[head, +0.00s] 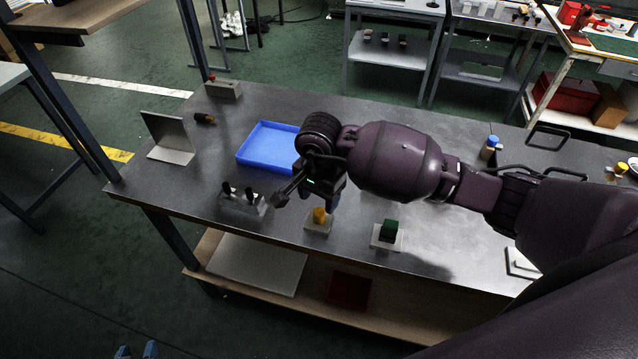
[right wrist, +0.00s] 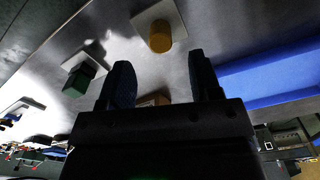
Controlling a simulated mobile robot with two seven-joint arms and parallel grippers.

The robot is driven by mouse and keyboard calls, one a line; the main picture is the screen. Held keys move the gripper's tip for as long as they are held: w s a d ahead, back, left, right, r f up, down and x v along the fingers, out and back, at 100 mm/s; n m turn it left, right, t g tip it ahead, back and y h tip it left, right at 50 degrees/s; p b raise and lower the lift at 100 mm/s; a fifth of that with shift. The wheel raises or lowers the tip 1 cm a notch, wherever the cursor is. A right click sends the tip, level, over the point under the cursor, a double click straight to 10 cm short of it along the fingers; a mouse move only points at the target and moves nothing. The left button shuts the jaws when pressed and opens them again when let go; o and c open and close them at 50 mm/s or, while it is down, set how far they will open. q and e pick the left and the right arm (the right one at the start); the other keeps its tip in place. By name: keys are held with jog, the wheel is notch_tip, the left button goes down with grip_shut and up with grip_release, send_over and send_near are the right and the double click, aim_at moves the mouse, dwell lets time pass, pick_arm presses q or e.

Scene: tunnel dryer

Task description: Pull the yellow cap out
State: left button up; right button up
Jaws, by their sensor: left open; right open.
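The yellow cap (head: 319,215) stands on a pale square plate (head: 318,227) near the front edge of the metal table. It also shows in the right wrist view (right wrist: 160,36), beyond the fingertips and midway between them. My right gripper (head: 333,199) is open and close beside the cap, apart from it. Its two fingers show in the right wrist view (right wrist: 163,78) with nothing held. My left gripper (head: 137,350) shows only as two blue fingertips at the bottom edge, spread apart, away from the table.
A green block (head: 389,229) on a pale plate stands right of the cap. A grey block with black knobs (head: 242,203) stands left. A blue tray (head: 270,146) lies behind. A blue-topped bottle (head: 490,147) stands farther right. A tan object (right wrist: 153,100) shows partly between my right fingers.

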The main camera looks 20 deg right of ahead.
aim_at(319, 211)
jog(key=shift+f, duration=3.25)
grip_shut()
